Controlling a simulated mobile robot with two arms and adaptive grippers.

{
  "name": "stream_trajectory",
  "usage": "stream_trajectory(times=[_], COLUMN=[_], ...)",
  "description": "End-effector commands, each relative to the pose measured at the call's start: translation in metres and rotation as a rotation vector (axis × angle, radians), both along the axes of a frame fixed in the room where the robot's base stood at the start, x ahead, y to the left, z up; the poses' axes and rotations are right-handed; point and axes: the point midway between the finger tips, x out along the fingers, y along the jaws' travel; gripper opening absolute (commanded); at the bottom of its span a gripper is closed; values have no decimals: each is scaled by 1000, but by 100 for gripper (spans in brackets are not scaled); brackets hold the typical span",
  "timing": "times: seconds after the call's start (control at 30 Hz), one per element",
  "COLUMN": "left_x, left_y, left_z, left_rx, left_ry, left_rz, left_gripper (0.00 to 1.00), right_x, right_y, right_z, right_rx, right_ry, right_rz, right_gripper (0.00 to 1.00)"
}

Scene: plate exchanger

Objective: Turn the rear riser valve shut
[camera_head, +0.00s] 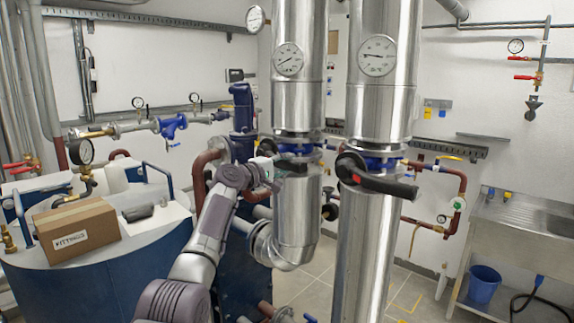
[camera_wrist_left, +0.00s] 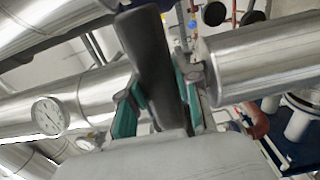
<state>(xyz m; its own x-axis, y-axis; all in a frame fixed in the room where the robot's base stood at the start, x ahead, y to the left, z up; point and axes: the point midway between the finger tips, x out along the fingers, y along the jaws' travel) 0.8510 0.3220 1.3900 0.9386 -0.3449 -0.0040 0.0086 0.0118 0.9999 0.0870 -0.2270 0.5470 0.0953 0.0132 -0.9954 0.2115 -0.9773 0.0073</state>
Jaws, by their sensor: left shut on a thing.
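The rear riser (camera_head: 296,215) is the left of two shiny metal-clad pipes in the head view. Its valve has a blue body (camera_head: 301,149) between the clad sections. My left gripper (camera_head: 290,163) is at this valve, in front of the pipe, and covers most of its handle. In the left wrist view, a dark lever (camera_wrist_left: 148,55) stands between the teal-padded fingers of my left gripper (camera_wrist_left: 160,100), which is shut on it. There the lever lies crosswise to the clad pipe (camera_wrist_left: 265,62). My right gripper is in neither view.
The front riser (camera_head: 365,250) stands close on the right, its valve's black lever (camera_head: 388,187) sticking out rightward. A cardboard box (camera_head: 75,230) sits on the blue tank at left. A sink (camera_head: 520,212) and blue bucket (camera_head: 484,284) are at right. Red-brown pipes are near my wrist.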

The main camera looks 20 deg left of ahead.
Motion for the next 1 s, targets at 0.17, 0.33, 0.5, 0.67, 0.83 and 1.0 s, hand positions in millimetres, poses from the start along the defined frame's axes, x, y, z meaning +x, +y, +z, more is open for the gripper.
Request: stream_trajectory(times=[0.17,0.33,0.5,0.67,0.83,1.0], left_x=[-1,-1,0,0,-4,-21], left_y=[2,3,3,2,4,10], left_z=[10,10,7,5,3,2], left_rx=[-14,-12,-8,-5,-4,0], left_ry=[-17,-17,-12,-9,-7,-8], left_rz=[7,8,6,5,5,6], left_gripper=[0,45,58,58,58,58], right_x=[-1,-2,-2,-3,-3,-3], right_y=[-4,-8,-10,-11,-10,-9], right_z=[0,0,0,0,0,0], right_rx=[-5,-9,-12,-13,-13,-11], right_ry=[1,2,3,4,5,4], right_rz=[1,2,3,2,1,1], right_gripper=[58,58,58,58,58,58])
